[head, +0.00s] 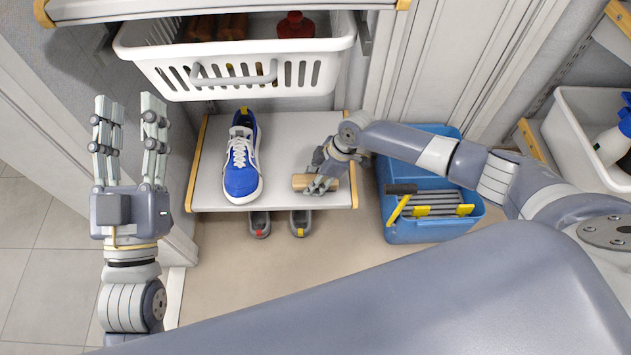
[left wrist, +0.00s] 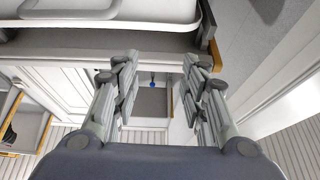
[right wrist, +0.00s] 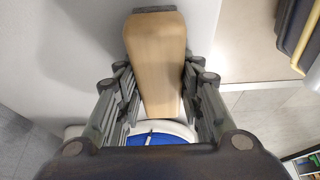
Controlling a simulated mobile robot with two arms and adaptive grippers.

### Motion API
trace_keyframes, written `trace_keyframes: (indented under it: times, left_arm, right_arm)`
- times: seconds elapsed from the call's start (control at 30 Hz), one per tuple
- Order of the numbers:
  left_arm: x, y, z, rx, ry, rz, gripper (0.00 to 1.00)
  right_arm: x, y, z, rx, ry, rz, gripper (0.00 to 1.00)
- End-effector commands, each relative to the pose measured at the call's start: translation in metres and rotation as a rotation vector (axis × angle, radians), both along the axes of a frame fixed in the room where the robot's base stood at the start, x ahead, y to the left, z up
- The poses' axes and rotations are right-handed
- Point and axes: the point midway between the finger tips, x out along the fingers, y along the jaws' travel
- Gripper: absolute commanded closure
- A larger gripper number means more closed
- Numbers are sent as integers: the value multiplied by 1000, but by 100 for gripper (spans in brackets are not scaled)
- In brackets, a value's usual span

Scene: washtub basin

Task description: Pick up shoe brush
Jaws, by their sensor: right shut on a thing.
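The shoe brush has a pale wooden back (head: 302,181) with a dark edge and lies at the right part of the grey shelf (head: 282,138). My right gripper (head: 326,180) is over it, with its fingers closed around the wood. In the right wrist view the brush's wooden body (right wrist: 156,60) runs lengthwise between the two sets of fingers. Whether the brush still touches the shelf I cannot tell. My left gripper (head: 131,125) is open and empty, left of the shelf; its spread fingers also show in the left wrist view (left wrist: 158,82).
A blue shoe (head: 241,165) with white laces stands on the shelf, left of the brush. A white slotted basket (head: 240,72) is above. A blue bucket (head: 405,228) with a squeegee-like tool is right. Two grey shoes (head: 260,225) are below. A white bin (head: 578,130) stands far right.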

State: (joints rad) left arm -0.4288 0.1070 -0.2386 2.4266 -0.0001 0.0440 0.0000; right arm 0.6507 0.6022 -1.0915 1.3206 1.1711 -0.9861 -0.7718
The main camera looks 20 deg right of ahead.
Motion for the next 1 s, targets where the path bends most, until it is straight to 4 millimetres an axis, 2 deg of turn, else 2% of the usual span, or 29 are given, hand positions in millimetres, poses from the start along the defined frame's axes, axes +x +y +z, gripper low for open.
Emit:
trace_keyframes:
  times: [0.13,0.3,0.47,0.57,0.77,1.0]
  left_arm:
    - [0,0,-1,1,2,0,60]
    - [2,-1,-3,6,22,0,60]
    - [8,2,-20,32,115,9,60]
    - [13,3,-35,55,198,14,60]
    - [17,8,-80,114,426,27,60]
    - [1,21,-144,196,751,46,60]
  right_arm:
    - [-2,-1,-3,-4,4,1,91]
    - [-2,-1,2,-5,3,2,91]
    - [-2,-1,11,-2,3,1,91]
    - [-1,-1,19,-3,2,0,91]
    - [-1,-1,41,-2,0,1,91]
    - [-31,31,45,0,3,7,91]
